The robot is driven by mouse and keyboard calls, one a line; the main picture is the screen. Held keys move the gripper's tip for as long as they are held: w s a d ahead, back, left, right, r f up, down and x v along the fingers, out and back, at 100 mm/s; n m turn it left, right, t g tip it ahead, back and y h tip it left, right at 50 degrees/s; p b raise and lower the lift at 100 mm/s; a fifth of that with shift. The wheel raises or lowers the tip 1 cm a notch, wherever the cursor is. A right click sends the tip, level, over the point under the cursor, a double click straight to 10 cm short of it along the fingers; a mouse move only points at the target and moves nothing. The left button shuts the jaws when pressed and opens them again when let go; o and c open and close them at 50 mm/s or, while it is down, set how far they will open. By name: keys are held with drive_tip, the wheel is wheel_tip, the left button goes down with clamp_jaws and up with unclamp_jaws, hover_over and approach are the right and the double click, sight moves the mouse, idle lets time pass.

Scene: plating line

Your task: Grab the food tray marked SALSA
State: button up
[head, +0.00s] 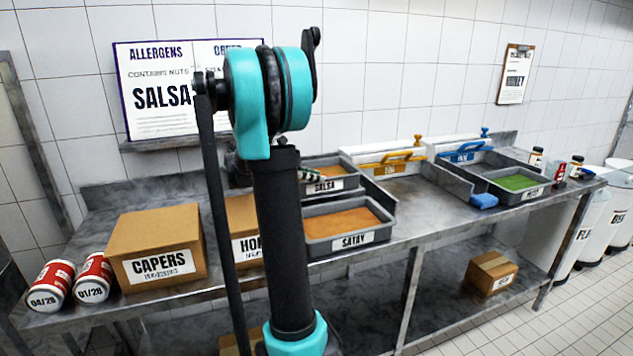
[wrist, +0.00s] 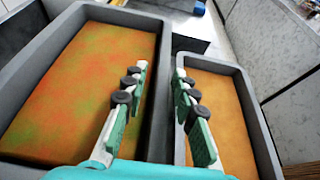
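The SALSA tray (head: 325,186) is a dark grey tray of orange food with a white label, behind and above the SATAY tray (head: 352,240). My arm hides its left part in the head view. My gripper (head: 308,182) shows at its left front, partly behind my arm. In the wrist view my gripper (wrist: 160,84) is open, with its fingers apart. Two trays lie below; their labels do not show. The left, mottled one (wrist: 160,22) appears to be SALSA. The left finger is over its food, the right finger by the neighbouring tray's wall (wrist: 178,42). Contact cannot be told.
A CAPERS box (head: 160,245), a partly hidden box (head: 242,215) and two red-white cans (head: 95,275) stand left on the bench. A green-filled tray (head: 517,182) and a blue cloth (head: 484,201) are right. A wall sign (head: 150,65) also reads SALSA.

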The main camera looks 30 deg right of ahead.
drive_tip(key=x, duration=0.2)
drive_tip(key=shift+d+f, duration=0.1)
drive_tip(key=shift+d, duration=0.2)
drive_tip(key=shift+c, duration=0.2)
clamp_jaws()
